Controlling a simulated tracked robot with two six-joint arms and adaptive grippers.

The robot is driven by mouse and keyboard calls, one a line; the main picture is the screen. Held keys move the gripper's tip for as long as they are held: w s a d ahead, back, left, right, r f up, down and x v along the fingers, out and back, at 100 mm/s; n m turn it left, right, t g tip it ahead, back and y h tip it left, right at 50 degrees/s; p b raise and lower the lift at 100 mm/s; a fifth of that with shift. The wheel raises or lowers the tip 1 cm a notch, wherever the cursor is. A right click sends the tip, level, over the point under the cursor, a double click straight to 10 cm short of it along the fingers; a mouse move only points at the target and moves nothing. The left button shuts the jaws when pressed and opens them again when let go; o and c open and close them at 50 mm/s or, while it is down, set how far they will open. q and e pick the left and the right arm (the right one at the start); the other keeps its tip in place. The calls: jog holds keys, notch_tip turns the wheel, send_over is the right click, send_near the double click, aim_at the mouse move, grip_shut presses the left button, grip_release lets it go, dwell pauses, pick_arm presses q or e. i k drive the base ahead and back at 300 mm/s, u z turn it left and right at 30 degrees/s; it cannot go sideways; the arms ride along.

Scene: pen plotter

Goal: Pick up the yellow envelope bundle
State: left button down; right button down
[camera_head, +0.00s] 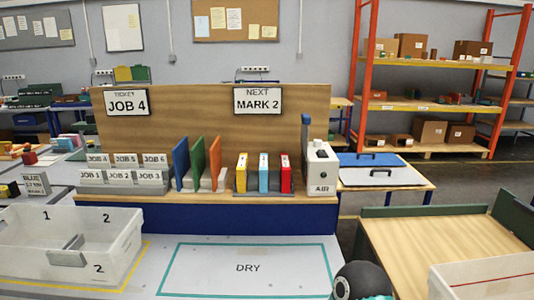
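A narrow yellow block (241,173) with a pale label stands upright on the wooden shelf behind the work surface. It is first from the left in a short row, beside a light blue block (264,173) and a red block (286,174). I cannot tell at this size whether the yellow block is an envelope bundle, and no other clear yellow bundle shows nearby. Neither of my grippers is in view. A dark rounded part at the bottom edge, right of the middle, may be mine, but no fingertips show.
A white bin (120,262) marked 1 and 2 stands at left. The DRY area (205,268) is clear. Upright blue, green and orange dividers (197,162) stand left of the row, the AIR unit (321,172) right. A wooden-topped table (440,245) and pale box (490,279) lie right.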

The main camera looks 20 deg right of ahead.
aim_at(242, 169)
jog(key=z, duration=0.2)
jog(key=i, duration=0.6)
jog(key=z, duration=0.65)
